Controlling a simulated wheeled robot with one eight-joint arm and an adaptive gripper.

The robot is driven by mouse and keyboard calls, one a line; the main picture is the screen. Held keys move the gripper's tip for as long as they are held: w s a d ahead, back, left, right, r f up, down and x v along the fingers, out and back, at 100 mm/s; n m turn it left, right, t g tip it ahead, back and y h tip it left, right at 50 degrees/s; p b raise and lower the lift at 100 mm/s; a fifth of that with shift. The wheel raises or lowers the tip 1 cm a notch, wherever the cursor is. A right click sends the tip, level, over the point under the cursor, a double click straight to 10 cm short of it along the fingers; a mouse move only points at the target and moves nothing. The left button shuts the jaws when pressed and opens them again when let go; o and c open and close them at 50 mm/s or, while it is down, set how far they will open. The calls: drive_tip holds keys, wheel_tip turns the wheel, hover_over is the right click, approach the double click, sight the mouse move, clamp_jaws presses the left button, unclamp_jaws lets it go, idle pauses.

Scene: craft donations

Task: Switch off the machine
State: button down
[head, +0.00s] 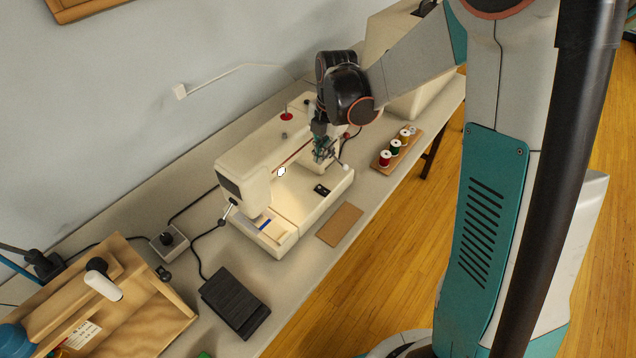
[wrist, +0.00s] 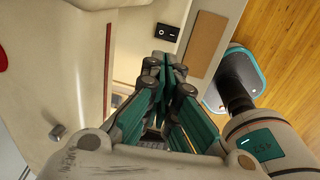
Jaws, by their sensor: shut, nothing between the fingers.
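A cream sewing machine (head: 252,160) stands on the long table in the head view, and its body fills much of the wrist view (wrist: 45,90). A black rocker switch (head: 321,189) sits on top of its base; it also shows in the wrist view (wrist: 168,31) with white marks. Which side is pressed I cannot tell. A warm glow lies on the base under the machine's arm. My gripper (head: 322,158) is shut and empty, beside the machine's upright part and above the base. In the wrist view its fingertips (wrist: 165,64) appear just short of the switch, apart from it.
A brown card (head: 339,224) lies in front of the base. A rack of thread spools (head: 397,149) stands to the right. A black foot pedal (head: 235,301), a small box with a plug (head: 169,242) and a wooden box (head: 115,310) are at the left. Cables run between them.

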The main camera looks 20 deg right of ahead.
sight(317, 192)
drive_tip(key=shift+f, duration=0.1)
drive_tip(key=f+b, duration=0.1)
drive_tip(key=f, duration=0.3)
drive_tip(key=w+f+b, duration=0.1)
drive_tip(key=f+b, duration=0.1)
drive_tip(key=f, duration=0.3)
drive_tip(key=a+f+b, duration=0.1)
drive_tip(key=f, duration=0.3)
drive_tip(key=shift+w+f+b, duration=0.2)
drive_tip(key=shift+f+b, duration=0.15)
drive_tip(key=shift+b, duration=0.05)
drive_tip(key=shift+w+f+b, duration=0.1)
drive_tip(key=shift+f+b, duration=0.3)
drive_tip(key=shift+a+r, duration=0.1)
